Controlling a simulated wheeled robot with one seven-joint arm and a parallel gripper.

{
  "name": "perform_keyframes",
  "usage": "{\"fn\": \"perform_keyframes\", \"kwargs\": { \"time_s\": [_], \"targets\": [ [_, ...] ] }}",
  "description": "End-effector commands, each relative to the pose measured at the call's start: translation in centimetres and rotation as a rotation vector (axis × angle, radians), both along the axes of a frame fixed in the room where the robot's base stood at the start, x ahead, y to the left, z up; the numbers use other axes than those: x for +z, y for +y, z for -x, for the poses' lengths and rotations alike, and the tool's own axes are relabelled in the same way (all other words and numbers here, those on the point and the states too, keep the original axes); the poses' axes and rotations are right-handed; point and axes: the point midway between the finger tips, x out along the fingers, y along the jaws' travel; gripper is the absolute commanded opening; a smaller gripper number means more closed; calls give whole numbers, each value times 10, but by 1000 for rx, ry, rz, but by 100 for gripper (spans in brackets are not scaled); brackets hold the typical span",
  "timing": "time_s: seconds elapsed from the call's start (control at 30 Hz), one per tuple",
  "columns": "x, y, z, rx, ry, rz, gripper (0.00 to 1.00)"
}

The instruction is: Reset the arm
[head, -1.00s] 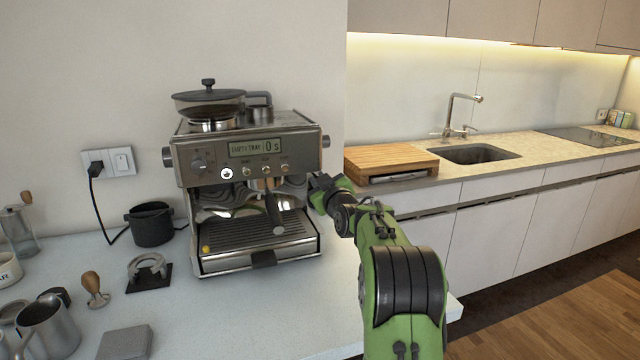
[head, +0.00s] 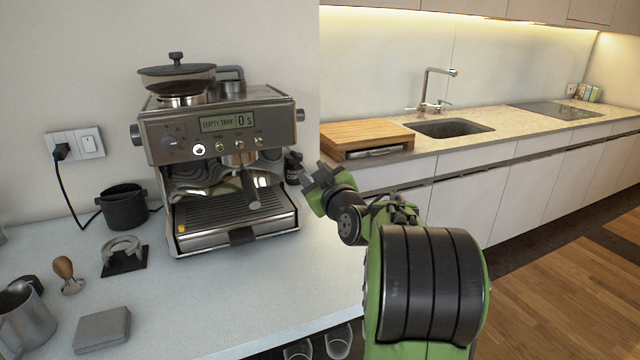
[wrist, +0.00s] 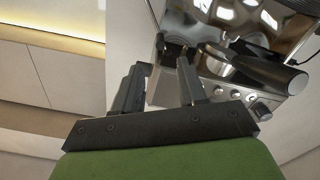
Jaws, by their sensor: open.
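My green and black arm reaches up from the lower right in the head view. My gripper (head: 312,178) is in the air just right of the coffee machine (head: 222,170), apart from it. In the wrist view my gripper (wrist: 158,85) shows two dark fingers spread with nothing between them. The coffee machine also shows in the wrist view (wrist: 225,30), at the upper right, with a black-handled portafilter (wrist: 255,70) locked in it. The machine's display reads "EMPTY TRAY" and "0 s".
A black knock bin (head: 124,208), a tamper (head: 66,274), a metal pitcher (head: 24,318) and a grey block (head: 102,329) stand on the left of the white counter (head: 250,295). Behind my arm is a kitchen run with a wooden board (head: 366,136) and sink (head: 450,128).

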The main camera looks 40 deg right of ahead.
Motion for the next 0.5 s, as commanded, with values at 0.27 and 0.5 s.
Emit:
{"fn": "perform_keyframes", "kwargs": {
  "time_s": [0.27, 0.5],
  "targets": [
    [0, 8, 34, -1, 0, 0, 41],
    [0, 9, 34, 0, 0, 0, 41]
  ]
}}
